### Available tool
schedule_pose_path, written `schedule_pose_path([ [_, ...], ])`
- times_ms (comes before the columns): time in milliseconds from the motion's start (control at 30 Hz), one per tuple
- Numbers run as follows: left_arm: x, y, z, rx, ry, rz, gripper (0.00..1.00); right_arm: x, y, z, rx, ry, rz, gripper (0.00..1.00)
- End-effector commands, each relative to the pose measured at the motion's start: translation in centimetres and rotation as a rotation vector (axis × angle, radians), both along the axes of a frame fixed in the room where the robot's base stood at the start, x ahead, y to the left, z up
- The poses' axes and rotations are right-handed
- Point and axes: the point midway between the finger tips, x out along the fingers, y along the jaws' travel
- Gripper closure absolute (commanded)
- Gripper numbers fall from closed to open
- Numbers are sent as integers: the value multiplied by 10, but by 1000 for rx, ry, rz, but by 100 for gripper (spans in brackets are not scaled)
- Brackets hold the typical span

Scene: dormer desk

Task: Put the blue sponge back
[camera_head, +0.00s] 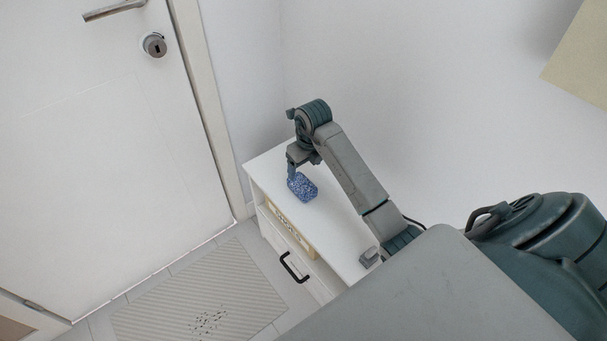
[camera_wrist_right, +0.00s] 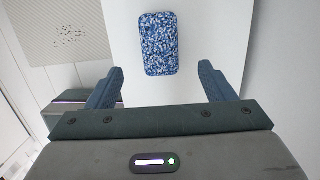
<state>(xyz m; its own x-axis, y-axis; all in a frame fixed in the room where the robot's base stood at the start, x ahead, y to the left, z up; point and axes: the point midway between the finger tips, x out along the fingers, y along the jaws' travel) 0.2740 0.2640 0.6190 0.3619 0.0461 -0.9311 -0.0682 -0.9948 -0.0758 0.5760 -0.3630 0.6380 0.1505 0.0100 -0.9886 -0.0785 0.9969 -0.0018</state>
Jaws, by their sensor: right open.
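The blue speckled sponge (camera_head: 303,187) lies on the white top of a low cabinet (camera_head: 337,234). In the right wrist view the sponge (camera_wrist_right: 160,43) is just beyond my fingertips, roughly centred between them sideways. My right gripper (camera_head: 293,170) is open above the cabinet top, close by the sponge. In the wrist view its two blue fingers (camera_wrist_right: 160,75) are spread apart with nothing between them. Whether a finger touches the sponge cannot be told. My left gripper is not in view.
A small grey object (camera_head: 369,257) is on the cabinet top near my right arm. A wooden item (camera_head: 292,229) shows in the cabinet's open slot above a drawer with a black handle (camera_head: 294,268). A white door (camera_head: 110,130) and a striped mat (camera_head: 205,290) are at left.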

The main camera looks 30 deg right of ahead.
Motion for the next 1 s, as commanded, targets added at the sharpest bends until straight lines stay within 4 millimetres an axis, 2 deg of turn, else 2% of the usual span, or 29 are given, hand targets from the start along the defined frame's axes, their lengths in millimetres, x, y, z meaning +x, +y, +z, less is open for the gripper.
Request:
schedule_pose_path([
  [133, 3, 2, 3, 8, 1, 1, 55, -3, 0, 20, 0, -1, 0, 24],
  [233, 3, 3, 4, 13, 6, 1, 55, -3, 2, 25, 8, -7, 4, 24],
  [300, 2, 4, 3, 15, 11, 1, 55, -1, 11, 24, 42, -42, 22, 24],
  [367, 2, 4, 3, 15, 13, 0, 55, 3, 26, 23, 98, -100, 49, 24],
  [467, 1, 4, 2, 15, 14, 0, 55, 11, 67, 26, 261, -251, 101, 24],
  [533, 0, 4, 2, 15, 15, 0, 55, 14, 101, 37, 413, -382, 123, 24],
  [633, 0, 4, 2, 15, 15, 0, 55, 14, 143, 66, 650, -566, 111, 24],
  [700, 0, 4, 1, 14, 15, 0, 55, 9, 163, 92, 819, -684, 70, 24],
  [767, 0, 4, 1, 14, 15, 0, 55, 4, 173, 116, 963, -778, 13, 24],
  [867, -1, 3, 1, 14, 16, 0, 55, -7, 176, 155, 1197, -916, -130, 24],
  [1000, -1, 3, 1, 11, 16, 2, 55, -24, 151, 197, 1493, -1061, -424, 24],
])
